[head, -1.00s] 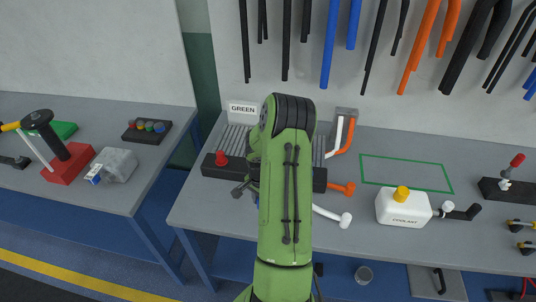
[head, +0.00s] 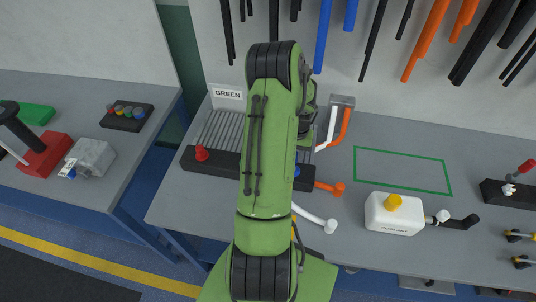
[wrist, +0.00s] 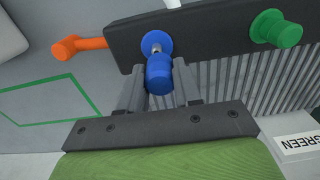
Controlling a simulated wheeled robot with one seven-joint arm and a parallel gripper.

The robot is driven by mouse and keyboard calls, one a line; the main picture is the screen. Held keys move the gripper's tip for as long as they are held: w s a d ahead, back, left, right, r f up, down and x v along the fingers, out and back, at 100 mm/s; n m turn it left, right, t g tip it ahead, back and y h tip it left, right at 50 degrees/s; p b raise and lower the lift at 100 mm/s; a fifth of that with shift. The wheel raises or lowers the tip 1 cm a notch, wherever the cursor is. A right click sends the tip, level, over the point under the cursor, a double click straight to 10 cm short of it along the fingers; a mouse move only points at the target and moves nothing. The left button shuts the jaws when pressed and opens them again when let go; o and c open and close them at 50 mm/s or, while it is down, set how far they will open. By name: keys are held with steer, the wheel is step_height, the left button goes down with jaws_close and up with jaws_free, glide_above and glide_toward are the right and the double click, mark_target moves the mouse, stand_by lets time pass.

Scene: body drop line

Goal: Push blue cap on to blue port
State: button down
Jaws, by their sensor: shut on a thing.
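In the wrist view my gripper (wrist: 159,80) is shut on the blue cap (wrist: 159,74), a short dark-blue cylinder between the two grey fingers. The blue port (wrist: 154,44) is a round blue flange on the black bar (wrist: 210,30), with a short silver stem at its centre. The cap's end is right at the stem, apart from the flange; whether it touches the stem I cannot tell. In the head view my green arm hides the gripper and the cap. A bit of blue (head: 297,171) shows beside the arm at the bar.
A green port (wrist: 276,29) sits on the bar, and an orange hose fitting (wrist: 80,45) is beside it. A red knob (head: 201,153) is at the bar's left end. A white coolant tank (head: 394,214) stands to the right. The green-outlined area (head: 403,170) is empty.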

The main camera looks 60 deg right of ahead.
steer(key=shift+s+d+r, duration=0.2)
steer(key=shift+d, duration=0.1)
steer(key=shift+s+a+r, duration=0.1)
steer(key=shift+a+r, duration=0.05)
steer(key=shift+a, duration=0.3)
steer(key=shift+d+b, duration=0.2)
steer(key=shift+b, duration=0.15)
steer(key=shift+f+b, duration=0.35)
steer(key=shift+f, duration=0.15)
step_height(320, 180, down, 2)
steer(key=shift+f+b, duration=0.25)
steer(key=shift+b, duration=1)
steer(key=shift+r+b, duration=0.1)
steer(key=shift+b, duration=0.2)
steer(key=shift+f+b, duration=0.85)
steer(key=shift+f+b, duration=0.45)
